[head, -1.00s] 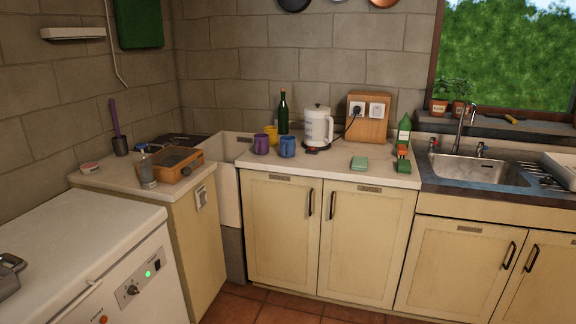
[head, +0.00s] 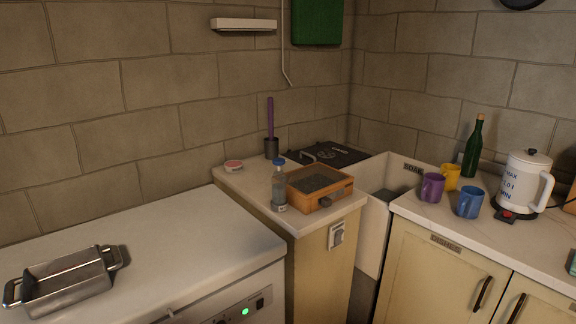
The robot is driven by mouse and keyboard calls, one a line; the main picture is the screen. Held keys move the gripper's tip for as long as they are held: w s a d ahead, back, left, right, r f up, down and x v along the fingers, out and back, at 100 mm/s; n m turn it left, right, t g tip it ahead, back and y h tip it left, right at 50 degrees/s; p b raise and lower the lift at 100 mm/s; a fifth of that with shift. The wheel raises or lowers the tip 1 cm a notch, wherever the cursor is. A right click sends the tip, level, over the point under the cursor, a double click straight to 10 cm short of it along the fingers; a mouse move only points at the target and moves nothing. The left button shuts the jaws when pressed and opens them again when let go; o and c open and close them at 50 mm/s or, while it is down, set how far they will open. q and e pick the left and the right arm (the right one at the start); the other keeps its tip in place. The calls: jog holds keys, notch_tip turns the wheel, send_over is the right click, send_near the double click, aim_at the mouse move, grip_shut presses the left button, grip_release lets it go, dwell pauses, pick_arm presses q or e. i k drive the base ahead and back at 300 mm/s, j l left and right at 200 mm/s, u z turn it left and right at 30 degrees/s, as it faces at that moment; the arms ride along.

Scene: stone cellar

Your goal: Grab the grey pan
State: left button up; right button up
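A grey metal pan (head: 68,285), rectangular and deep with a loop handle at each end, sits on the white top of the appliance at the lower left of the head view. It looks empty, though its inside shows only partly. Neither of my grippers is in view.
The white appliance top (head: 170,245) is clear to the right of the pan. Mugs (head: 432,187) and a white kettle (head: 524,181) stand at the right.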

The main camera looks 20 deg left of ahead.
aim_at(52, 286)
jog(key=i+u, duration=0.25)
jog(key=u, duration=0.15)
jog(key=i+l+u, duration=0.1)
jog(key=i+u, duration=0.25)
jog(key=i+l+u, duration=0.1)
jog(key=u, duration=0.3)
jog(key=i+l+u, duration=0.2)
jog(key=u, duration=0.15)
jog(key=i+l+u, duration=0.25)
jog(key=l, duration=0.15)
